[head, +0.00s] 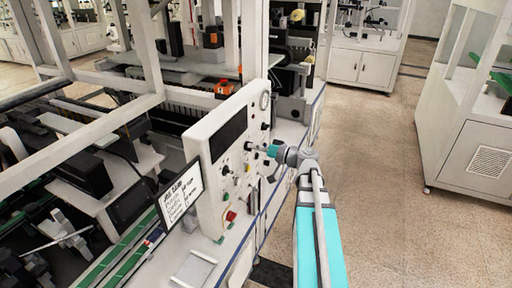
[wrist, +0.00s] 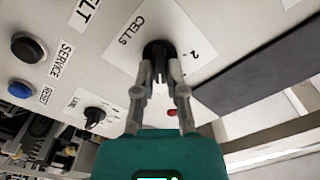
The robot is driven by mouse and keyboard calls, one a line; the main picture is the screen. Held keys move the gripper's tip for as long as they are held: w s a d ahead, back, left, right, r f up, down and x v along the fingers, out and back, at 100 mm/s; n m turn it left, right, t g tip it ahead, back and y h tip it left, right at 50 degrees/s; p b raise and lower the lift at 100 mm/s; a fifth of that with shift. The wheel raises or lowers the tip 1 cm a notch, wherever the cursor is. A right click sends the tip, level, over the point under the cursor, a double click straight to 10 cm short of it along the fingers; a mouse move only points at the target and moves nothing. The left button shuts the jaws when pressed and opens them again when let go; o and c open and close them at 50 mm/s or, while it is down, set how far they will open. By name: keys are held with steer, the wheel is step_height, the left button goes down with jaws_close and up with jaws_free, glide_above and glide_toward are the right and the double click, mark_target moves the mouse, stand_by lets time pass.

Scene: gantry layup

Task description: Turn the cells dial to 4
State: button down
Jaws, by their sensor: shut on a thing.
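The cells dial (wrist: 158,48) is a black knob on a white label plate marked CELLS (wrist: 128,32), in the wrist view. In the head view my gripper (head: 268,150) reaches the right face of the white control panel (head: 215,185); the dial there is too small and covered to make out.
Beside the dial are a black button (wrist: 28,47) marked SERVICE, a blue button (wrist: 20,89) marked RESET and a smaller black LINE knob (wrist: 94,115). A written sign (head: 180,193) stands left of the panel. The floor (head: 385,170) on the right is clear.

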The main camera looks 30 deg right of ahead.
steer(key=shift+w+r+m, duration=0.1)
steer(key=shift+w+m, duration=0.05)
steer(key=shift+m, duration=0.15)
steer(key=c, duration=0.7)
jaws_free()
steer(key=shift+d, duration=0.1)
steer(key=v, duration=1.2)
stand_by(0.5)
